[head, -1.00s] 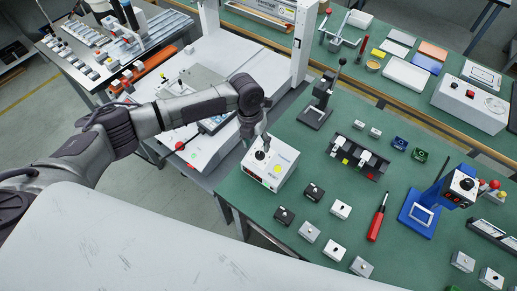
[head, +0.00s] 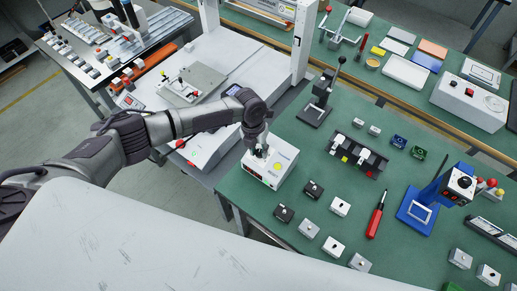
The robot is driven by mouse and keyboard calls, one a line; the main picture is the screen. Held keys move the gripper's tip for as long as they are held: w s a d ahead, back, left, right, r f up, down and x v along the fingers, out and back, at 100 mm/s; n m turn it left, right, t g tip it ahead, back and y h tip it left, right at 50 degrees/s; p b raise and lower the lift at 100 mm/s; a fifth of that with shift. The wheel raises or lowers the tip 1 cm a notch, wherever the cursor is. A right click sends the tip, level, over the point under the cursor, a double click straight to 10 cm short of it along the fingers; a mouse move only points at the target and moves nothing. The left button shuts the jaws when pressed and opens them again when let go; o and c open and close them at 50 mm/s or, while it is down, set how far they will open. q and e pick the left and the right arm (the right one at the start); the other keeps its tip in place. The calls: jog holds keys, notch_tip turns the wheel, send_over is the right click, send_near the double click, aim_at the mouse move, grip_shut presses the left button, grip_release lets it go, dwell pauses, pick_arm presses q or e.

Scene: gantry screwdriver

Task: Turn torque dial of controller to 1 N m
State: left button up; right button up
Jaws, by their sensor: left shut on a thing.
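My left gripper (head: 260,150) points down over the box and is shut on the dial. The dial's setting and the display digits are too small to read. My right gripper is not in view.
The green table (head: 300,237) holds several small black and grey blocks (head: 284,214) in front of the controller. A black toggle press (head: 322,98) stands behind it, and a dark fixture (head: 356,156) to its right. A red screwdriver (head: 376,214) lies further right.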

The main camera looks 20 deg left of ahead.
pick_arm(q)
jog(key=shift+n, duration=0.4)
grip_shut()
jog(key=n+h+b, duration=0.1)
jog(key=n, duration=0.2)
jog(key=shift+a+f+h+b, duration=0.1)
jog(key=shift+a+h+b, duration=0.05)
jog(key=shift+h+b, duration=0.25)
jog(key=n+h, duration=0.1)
jog(key=n, duration=0.1)
jog(key=n+t+b, duration=0.1)
jog(key=n, duration=0.2)
jog(key=shift+a+n+h, duration=0.15)
jog(key=shift+n+h, duration=0.15)
jog(key=shift+h, duration=0.1)
jog(key=n, duration=0.2)
jog(key=n+t+h+b, duration=0.1)
jog(key=n, duration=0.1)
jog(key=shift+s+t, duration=0.15)
jog(key=shift+t, duration=0.15)
jog(key=n+t, duration=0.2)
jog(key=n, duration=0.3)
jog(key=shift+n, duration=0.4)
jog(key=o, duration=1)
grip_release()
jog(key=shift+s, duration=0.1)
